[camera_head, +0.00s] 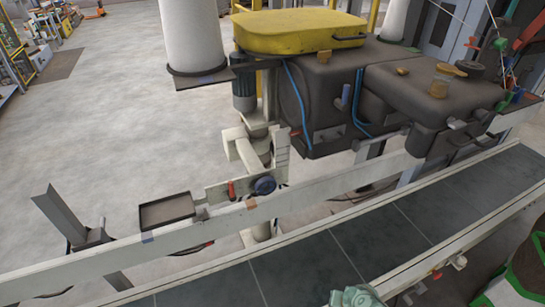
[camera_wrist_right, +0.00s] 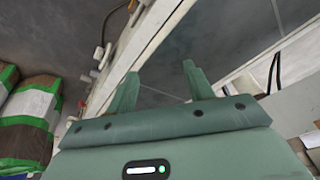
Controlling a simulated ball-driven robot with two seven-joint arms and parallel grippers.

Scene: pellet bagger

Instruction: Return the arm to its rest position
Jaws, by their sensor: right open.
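My right gripper (camera_wrist_right: 160,80) shows in the right wrist view with its two green fingers spread apart and nothing between them. The dark conveyor belt (camera_wrist_right: 165,50) and its pale side rail (camera_wrist_right: 128,55) lie beyond the fingers. In the head view a small green part of my own arm or gripper shows at the bottom edge, over the near side of the belt (camera_head: 345,250); most of it is cut off. My left gripper is not in view.
The bagging machine (camera_head: 325,95) with a yellow lid (camera_head: 300,30) stands behind the belt. A small dark tray (camera_head: 167,210) sits at the far rail. Green-and-white wrapped bags (camera_wrist_right: 30,115) lie beside the near rail. Open floor (camera_head: 90,130) lies at the left.

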